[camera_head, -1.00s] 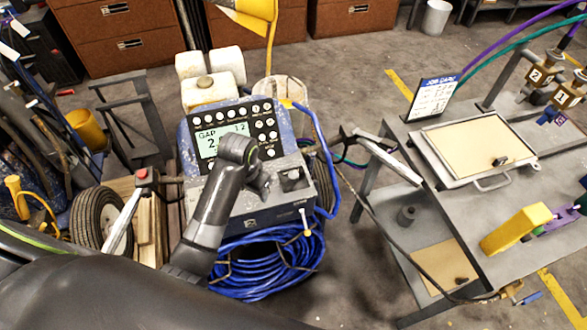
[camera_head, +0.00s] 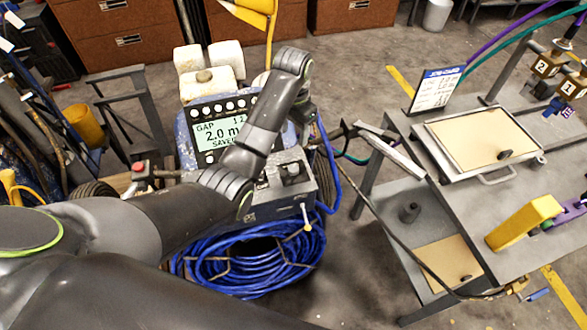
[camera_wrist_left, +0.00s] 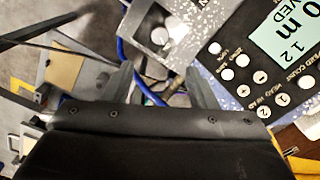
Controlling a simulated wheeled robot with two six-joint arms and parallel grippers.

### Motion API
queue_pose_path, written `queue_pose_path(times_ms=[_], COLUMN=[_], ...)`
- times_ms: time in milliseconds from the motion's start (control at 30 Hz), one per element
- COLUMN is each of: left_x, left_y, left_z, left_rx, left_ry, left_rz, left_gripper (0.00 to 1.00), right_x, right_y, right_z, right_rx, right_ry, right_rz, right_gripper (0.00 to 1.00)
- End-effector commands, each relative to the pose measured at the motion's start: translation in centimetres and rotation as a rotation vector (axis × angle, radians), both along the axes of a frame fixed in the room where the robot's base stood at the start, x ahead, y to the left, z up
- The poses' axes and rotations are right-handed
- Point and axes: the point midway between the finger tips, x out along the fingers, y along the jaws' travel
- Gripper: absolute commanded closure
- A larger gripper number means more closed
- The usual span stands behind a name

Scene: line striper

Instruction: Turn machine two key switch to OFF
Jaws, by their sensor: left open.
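The striper's control panel (camera_head: 222,128) has a lit display reading GAP 2.0 m and rows of white buttons. It also shows in the left wrist view (camera_wrist_left: 240,75). A grey box (camera_head: 262,208) with a dark opening on top sits in front of it; its top shows in the left wrist view (camera_wrist_left: 185,18). I cannot pick out the key switch for certain. My left gripper (camera_head: 303,112) is right of the panel, mostly hidden by its own wrist. In the left wrist view the gripper (camera_wrist_left: 160,88) is open, its fingers apart near the box. My right gripper is not in view.
A coil of blue hose (camera_head: 250,265) lies below the box. A grey bench (camera_head: 490,220) at right carries a framed tray (camera_head: 480,140), a yellow block (camera_head: 520,222) and brass pieces tagged 1 and 2 (camera_head: 548,66). Bare floor (camera_head: 345,90) lies between striper and bench.

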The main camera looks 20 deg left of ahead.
Motion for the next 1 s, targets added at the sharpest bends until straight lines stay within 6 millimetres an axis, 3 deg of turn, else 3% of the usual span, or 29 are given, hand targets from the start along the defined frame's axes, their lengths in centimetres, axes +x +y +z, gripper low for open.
queue_pose_path(times_ms=[33,167,267,600,800,1000], left_x=[0.0,0.0,-0.1,-0.1,0.0,0.0], left_y=[0.0,0.0,0.0,0.0,0.0,0.0], left_z=[-1.5,-3.7,-5.3,-12.2,-14.1,-14.6], left_rx=[0.0,0.0,0.0,0.001,0.0,0.0], left_ry=[0.001,0.0,0.004,0.002,-0.001,-0.001], left_rz=[0.0,0.001,0.001,0.0,0.0,0.0], left_gripper=[0.48,0.48,0.48,0.48,0.48,0.48], right_x=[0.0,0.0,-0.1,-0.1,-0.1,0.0], right_y=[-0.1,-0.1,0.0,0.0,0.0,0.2], right_z=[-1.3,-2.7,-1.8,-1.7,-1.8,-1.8], right_rx=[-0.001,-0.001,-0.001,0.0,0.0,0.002], right_ry=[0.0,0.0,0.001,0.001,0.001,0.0], right_rz=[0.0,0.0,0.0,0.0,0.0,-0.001], right_gripper=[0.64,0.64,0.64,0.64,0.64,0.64])
